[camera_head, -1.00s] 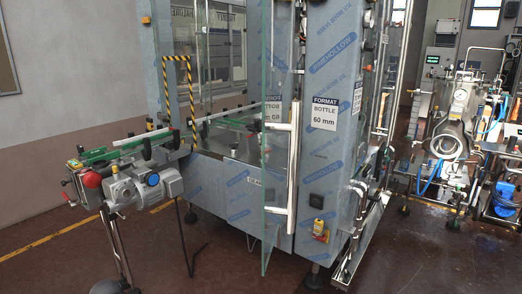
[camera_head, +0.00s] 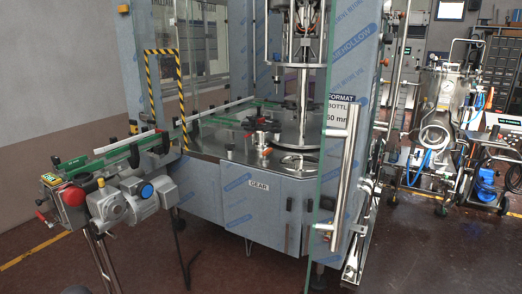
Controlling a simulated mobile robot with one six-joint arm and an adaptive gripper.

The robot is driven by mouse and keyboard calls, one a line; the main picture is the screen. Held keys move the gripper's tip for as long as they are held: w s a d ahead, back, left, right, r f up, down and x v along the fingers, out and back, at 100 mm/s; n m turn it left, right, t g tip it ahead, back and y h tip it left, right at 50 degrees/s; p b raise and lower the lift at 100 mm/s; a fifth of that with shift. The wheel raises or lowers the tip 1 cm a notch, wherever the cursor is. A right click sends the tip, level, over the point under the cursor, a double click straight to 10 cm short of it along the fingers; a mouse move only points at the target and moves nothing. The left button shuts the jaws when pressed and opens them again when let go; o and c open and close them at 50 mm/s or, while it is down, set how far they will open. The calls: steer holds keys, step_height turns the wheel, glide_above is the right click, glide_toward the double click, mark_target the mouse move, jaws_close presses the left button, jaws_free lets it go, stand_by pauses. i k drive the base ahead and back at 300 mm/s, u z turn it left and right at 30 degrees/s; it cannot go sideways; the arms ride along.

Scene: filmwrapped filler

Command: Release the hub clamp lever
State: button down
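The filler machine stands in the middle of the head view, with film-wrapped panels (camera_head: 238,203). Inside it, a central steel column (camera_head: 304,105) rises from a round base on the steel deck (camera_head: 215,145). Small fittings with orange parts (camera_head: 266,151) sit on the deck to the left of the column. My gripper is not in view.
A glass door (camera_head: 362,110) with a long steel handle (camera_head: 343,180) stands open at the front right of the machine. An infeed conveyor with a motor (camera_head: 122,203) juts out at the left. A tank cart (camera_head: 444,110) stands at the right. The floor in front (camera_head: 225,270) is largely clear.

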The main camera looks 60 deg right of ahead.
mark_target(266, 152)
steer(key=i, duration=0.6)
steer(key=z, duration=4.85)
steer(key=i, duration=0.1)
steer(key=u, duration=3.1)
steer(key=i, duration=1.05)
steer(key=z, duration=0.05)
